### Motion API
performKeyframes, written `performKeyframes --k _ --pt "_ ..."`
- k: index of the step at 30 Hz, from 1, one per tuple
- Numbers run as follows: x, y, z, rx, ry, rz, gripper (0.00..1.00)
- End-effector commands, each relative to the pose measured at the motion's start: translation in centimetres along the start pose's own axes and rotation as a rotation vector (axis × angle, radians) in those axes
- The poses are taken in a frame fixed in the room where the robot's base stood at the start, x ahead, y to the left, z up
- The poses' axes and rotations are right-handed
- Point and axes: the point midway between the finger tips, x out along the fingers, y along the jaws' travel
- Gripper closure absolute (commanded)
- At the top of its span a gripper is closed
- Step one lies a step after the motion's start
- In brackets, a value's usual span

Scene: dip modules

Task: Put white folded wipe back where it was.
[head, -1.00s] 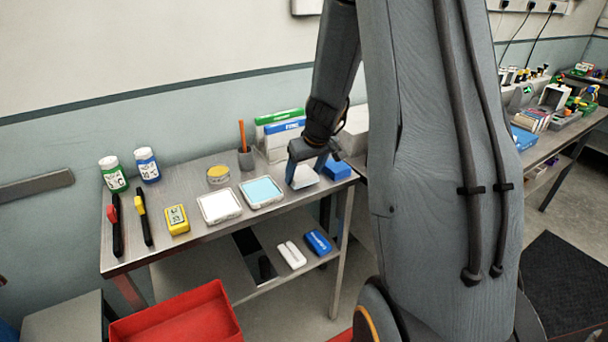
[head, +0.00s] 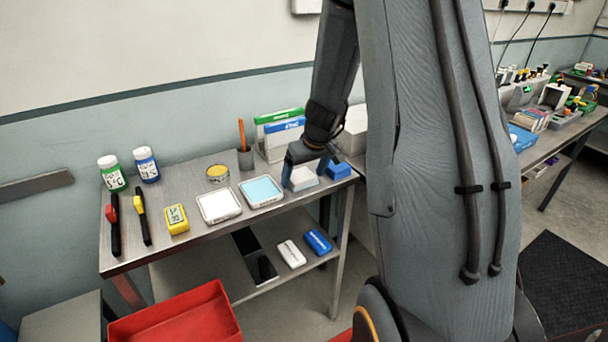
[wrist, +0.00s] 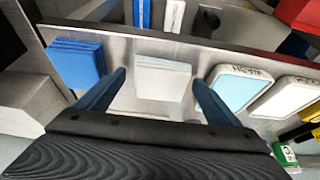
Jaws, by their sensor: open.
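The white folded wipe (head: 303,179) lies on the steel table near its right end, between the tray with the light blue surface (head: 261,191) and the blue folded wipe (head: 339,170). In the wrist view the white folded wipe (wrist: 164,81) is a flat layered stack. My gripper (head: 306,176) is open at the wipe. In the wrist view its blue fingers (wrist: 158,85) stand apart on either side of the wipe, with visible gaps. The blue folded wipe (wrist: 77,63) is left of the left finger there.
Behind are a pen cup (head: 246,159) and upright boxes (head: 280,135). The lower shelf holds a white eraser (head: 291,253) and a blue one (head: 317,242).

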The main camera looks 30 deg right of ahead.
Motion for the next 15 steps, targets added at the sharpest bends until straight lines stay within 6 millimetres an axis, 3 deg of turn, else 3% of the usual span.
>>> performKeyframes --k 5,15 --pt "-1.3 0.0 -0.2 -0.002 0.003 0.001 0.13" --pt "-7.1 0.1 -0.2 -0.001 0.004 0.002 0.13"
